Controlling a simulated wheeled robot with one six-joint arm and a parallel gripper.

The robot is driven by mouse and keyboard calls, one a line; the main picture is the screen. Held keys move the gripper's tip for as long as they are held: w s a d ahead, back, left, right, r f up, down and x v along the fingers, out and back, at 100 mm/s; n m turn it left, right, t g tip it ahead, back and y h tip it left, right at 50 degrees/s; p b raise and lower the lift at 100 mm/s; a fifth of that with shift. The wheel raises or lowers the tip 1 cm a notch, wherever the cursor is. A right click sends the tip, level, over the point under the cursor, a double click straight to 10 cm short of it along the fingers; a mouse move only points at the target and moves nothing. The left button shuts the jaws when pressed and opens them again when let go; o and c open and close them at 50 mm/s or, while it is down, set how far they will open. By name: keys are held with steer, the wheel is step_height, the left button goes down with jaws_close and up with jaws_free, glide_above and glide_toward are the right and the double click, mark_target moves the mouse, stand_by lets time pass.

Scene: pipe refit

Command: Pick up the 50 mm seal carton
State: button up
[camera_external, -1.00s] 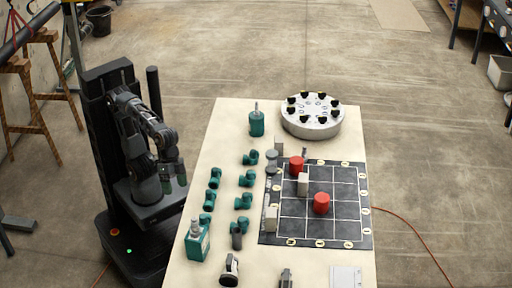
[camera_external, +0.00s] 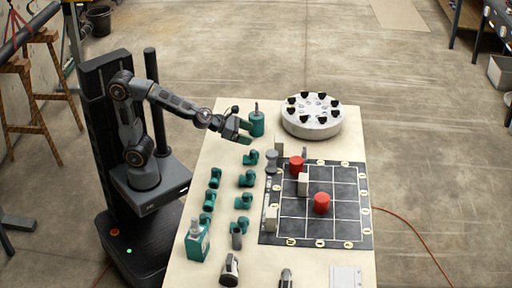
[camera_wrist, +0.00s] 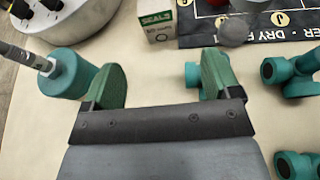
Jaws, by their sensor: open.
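A small pale carton marked "SEALS" (camera_wrist: 157,24) stands at the edge of the black mat in the wrist view, ahead of my gripper; its size print is too small to read surely. It appears as a small grey box (camera_external: 278,146) at the mat's far left corner in the external view. Two more pale boxes stand on the mat, one near the middle (camera_external: 303,184) and one at the left edge (camera_external: 270,218); I cannot read their sizes. My gripper (camera_external: 244,131) is open and empty above the table, left of the far carton; its green fingers also show in the wrist view (camera_wrist: 162,76).
A teal can with a stem (camera_external: 257,124) is close beside my gripper. A round white carousel (camera_external: 312,118) stands behind. Several teal pipe fittings (camera_external: 246,179) line the table's left side. Red cylinders (camera_external: 322,203) stand on the gridded mat (camera_external: 345,234).

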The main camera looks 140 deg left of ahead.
mark_target(279, 143)
steer(key=shift+n, duration=0.3)
steer(key=b+x, duration=0.1)
steer(key=x, duration=0.3)
steer(key=b+x, duration=0.1)
steer(key=x, duration=0.2)
steer(key=shift+a+f+b, duration=0.25)
steer(key=shift+a+b, duration=0.05)
steer(key=shift+a, duration=0.15)
steer(key=shift+b+x, duration=0.45)
steer(key=shift+x, duration=2.5)
steer(key=shift+r, duration=0.1)
steer(key=c, duration=1)
